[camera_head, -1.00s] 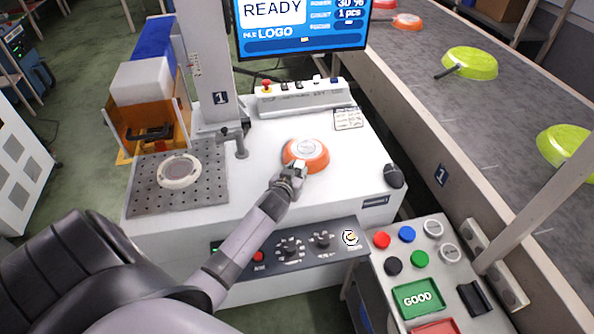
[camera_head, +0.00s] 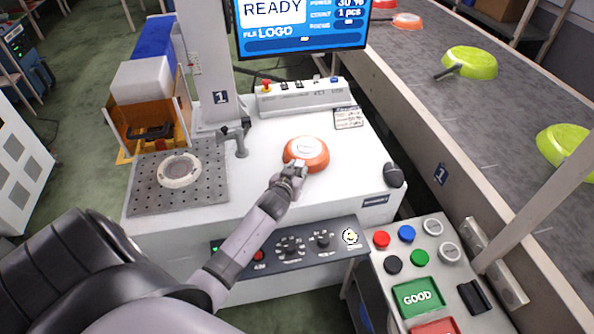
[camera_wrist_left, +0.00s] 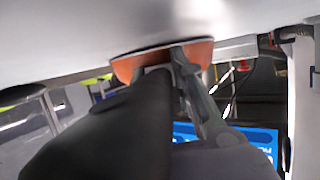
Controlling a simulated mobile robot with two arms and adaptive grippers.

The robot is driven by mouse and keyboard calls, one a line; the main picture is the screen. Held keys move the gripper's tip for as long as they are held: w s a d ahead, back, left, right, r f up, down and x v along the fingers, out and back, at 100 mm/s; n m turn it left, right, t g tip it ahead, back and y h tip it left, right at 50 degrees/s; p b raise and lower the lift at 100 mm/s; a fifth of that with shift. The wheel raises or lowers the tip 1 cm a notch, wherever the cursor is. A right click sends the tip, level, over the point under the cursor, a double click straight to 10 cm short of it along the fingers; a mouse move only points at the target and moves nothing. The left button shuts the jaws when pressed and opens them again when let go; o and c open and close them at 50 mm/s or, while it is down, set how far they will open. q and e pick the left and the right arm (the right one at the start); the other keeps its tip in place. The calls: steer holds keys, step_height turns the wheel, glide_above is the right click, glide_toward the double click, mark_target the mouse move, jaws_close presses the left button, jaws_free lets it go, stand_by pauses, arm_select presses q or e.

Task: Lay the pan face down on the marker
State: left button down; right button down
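The orange pan (camera_head: 304,158) is face down on the white worktop, its pale base disc up. My left gripper (camera_head: 294,170) is at the pan's near edge, shut on its handle, which the fingers mostly hide. In the left wrist view the picture is upside down; the pan (camera_wrist_left: 203,52) shows with its rim at or very close to the white surface, and the fingers (camera_wrist_left: 168,72) are against its side. A pale round disc (camera_head: 180,170), which may be the marker, lies on a perforated plate (camera_head: 150,202) at the left. My right gripper is not in view.
A column (camera_head: 207,60) with a small lever (camera_head: 238,140) stands between plate and pan. A black mouse (camera_head: 395,176) lies at the right. A switch box (camera_head: 300,98) and screen are behind. The conveyor (camera_head: 440,105) carries green and orange pans.

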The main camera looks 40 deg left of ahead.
arm_select(q)
steer(key=c, duration=1.3)
jaws_free()
steer(key=shift+c, duration=0.2)
steer(key=shift+o, duration=0.2)
steer(key=shift+f, duration=0.1)
